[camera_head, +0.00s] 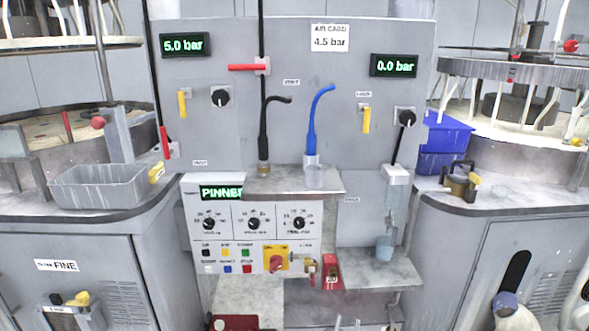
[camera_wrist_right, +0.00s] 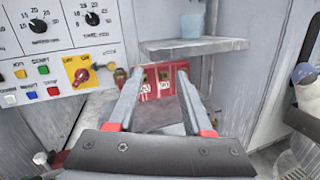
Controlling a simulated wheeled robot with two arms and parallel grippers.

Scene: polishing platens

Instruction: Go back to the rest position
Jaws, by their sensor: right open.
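My right gripper (camera_head: 347,323) shows only as small fingertips at the bottom edge of the head view. In the right wrist view, its two long grey fingers (camera_wrist_right: 161,78) stand apart with red pads near their base. Nothing is held between them. I cannot tell the exact gap between fingers and box. My left gripper is not in the head view.
The control panel (camera_head: 255,222) has knobs and coloured buttons. A grey shelf (camera_head: 372,270) with a blue cup (camera_head: 385,247) juts out at right. A grey tray (camera_head: 100,187) stands on the left counter. Blue bins (camera_head: 446,135) stand on the right counter.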

